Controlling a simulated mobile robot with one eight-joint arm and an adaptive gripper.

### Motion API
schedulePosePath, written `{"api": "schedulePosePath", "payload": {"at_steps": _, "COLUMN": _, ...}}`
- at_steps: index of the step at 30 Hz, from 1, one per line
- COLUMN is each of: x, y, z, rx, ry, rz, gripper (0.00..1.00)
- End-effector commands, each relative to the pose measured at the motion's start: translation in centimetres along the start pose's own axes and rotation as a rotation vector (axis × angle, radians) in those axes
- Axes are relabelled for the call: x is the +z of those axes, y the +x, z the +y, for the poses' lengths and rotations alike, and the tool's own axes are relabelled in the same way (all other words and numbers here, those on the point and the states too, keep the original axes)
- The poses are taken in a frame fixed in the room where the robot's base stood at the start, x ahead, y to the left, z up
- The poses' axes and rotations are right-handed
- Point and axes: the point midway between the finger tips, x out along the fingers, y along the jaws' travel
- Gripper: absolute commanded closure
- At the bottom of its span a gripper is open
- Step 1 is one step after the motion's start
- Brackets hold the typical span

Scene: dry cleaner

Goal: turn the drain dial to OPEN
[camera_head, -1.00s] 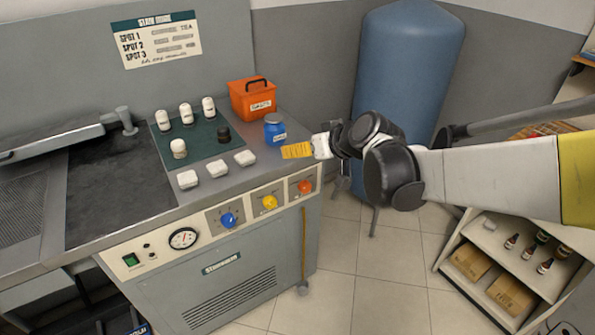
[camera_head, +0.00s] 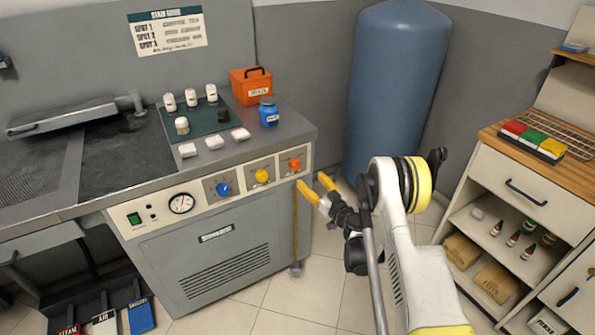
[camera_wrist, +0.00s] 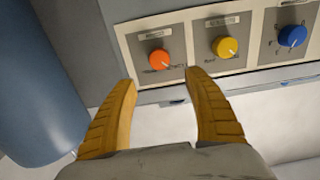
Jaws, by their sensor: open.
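Three dials sit on the front panel of the grey cabinet: a blue dial (camera_head: 223,189), a yellow dial (camera_head: 262,176) and an orange dial (camera_head: 295,165). The wrist view shows them in reverse order: orange (camera_wrist: 159,60), yellow (camera_wrist: 225,47), blue (camera_wrist: 292,36). Each has a pale pointer mark. Their labels are too blurred to read, so I cannot tell which is the drain dial. My gripper (camera_head: 313,184) has yellow fingers, spread and empty, just right of and below the orange dial. In the wrist view my gripper (camera_wrist: 160,78) has its fingertips on either side below the orange dial, apparently apart from it.
A pressure gauge (camera_head: 181,203) and green switch (camera_head: 134,219) are left of the dials. Bottles, an orange box (camera_head: 251,86) and a blue jar (camera_head: 268,112) stand on top. A blue tank (camera_head: 398,85) is behind my arm; a shelf unit (camera_head: 520,190) stands right.

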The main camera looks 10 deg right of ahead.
Motion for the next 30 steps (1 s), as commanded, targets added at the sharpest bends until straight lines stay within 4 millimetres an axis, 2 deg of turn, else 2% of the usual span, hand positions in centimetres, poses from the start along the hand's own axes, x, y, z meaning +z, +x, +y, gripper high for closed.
{"api": "schedulePosePath", "payload": {"at_steps": 5, "x": 0.4, "y": 1.9, "z": 0.0, "rx": 0.001, "ry": -0.001, "rz": 0.002, "gripper": 0.4}}
{"api": "schedulePosePath", "payload": {"at_steps": 12, "x": 0.5, "y": 6.8, "z": 0.0, "rx": 0.0, "ry": -0.001, "rz": 0.001, "gripper": 0.4}}
{"api": "schedulePosePath", "payload": {"at_steps": 18, "x": 0.3, "y": 9.7, "z": 0.0, "rx": 0.001, "ry": 0.0, "rz": 0.001, "gripper": 0.4}}
{"api": "schedulePosePath", "payload": {"at_steps": 23, "x": 0.1, "y": 10.6, "z": 0.0, "rx": 0.001, "ry": 0.0, "rz": 0.001, "gripper": 0.4}}
{"api": "schedulePosePath", "payload": {"at_steps": 30, "x": 0.1, "y": 10.7, "z": 0.0, "rx": 0.001, "ry": 0.0, "rz": 0.001, "gripper": 0.4}}
